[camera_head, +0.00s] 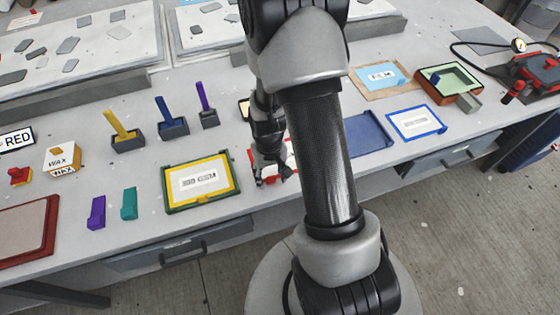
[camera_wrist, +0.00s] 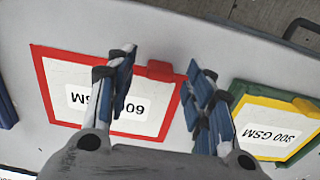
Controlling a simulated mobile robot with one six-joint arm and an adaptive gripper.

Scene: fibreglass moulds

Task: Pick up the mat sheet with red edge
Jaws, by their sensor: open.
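The mat sheet with red edge (camera_wrist: 63,78) lies flat on the bench in the wrist view, white with a "600 GSM" label and a red tab (camera_wrist: 160,70) on one edge. In the head view only a small part of the sheet (camera_head: 291,147) shows; my arm hides the rest. My gripper (camera_wrist: 163,68) is open and empty above the sheet, its fingers to either side of the red tab in the picture. In the head view my gripper (camera_head: 272,176) is low over the bench's front part. I cannot tell whether the fingers touch the sheet.
A yellow sheet in a green frame (camera_head: 168,192) lies close to the left; it also shows in the wrist view (camera_wrist: 290,102). A blue tray (camera_head: 370,132) and a blue-edged sheet (camera_head: 416,122) lie to the right. Coloured-handled holders (camera_head: 172,126) stand behind.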

